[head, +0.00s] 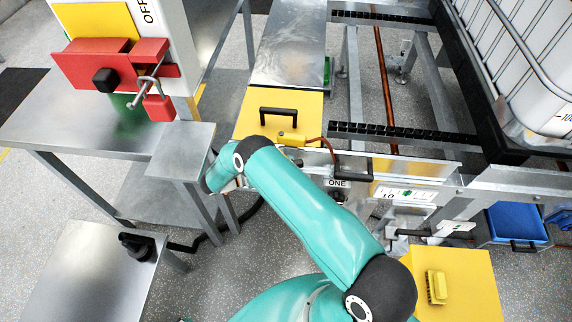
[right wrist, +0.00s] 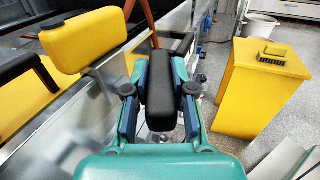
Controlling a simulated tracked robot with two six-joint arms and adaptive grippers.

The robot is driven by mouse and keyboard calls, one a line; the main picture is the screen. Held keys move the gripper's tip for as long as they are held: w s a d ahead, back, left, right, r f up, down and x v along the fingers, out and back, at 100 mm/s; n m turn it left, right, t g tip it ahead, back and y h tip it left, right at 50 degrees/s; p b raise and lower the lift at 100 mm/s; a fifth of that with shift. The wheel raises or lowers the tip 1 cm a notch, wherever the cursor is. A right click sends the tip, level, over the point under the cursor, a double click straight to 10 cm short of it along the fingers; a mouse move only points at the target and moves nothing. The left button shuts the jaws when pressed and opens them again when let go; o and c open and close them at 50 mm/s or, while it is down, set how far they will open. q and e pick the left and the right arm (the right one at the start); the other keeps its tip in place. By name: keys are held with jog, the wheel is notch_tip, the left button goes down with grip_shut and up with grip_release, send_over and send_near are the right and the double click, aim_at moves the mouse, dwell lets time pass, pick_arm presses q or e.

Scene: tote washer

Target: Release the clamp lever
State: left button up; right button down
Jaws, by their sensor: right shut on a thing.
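In the right wrist view a thick black grip (right wrist: 160,97), which looks like the clamp lever's handle, stands between the fingers of my right gripper (right wrist: 160,78). The gripper is shut on it, with a finger on each side. The lever's pivot and lower end are hidden. My left gripper is not in view.
A yellow block on a metal stem (right wrist: 88,38) stands left of the gripper. A yellow box (head: 465,290) with a brush (head: 437,287) stands at right. A steel table (head: 75,125) carries the red switch (head: 95,65). A conveyor frame holds a white tank (head: 535,75).

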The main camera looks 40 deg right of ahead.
dwell(0.3)
jog(key=c, duration=1)
grip_release()
jog(key=shift+o, duration=0.2)
jog(key=shift+a+r, duration=0.1)
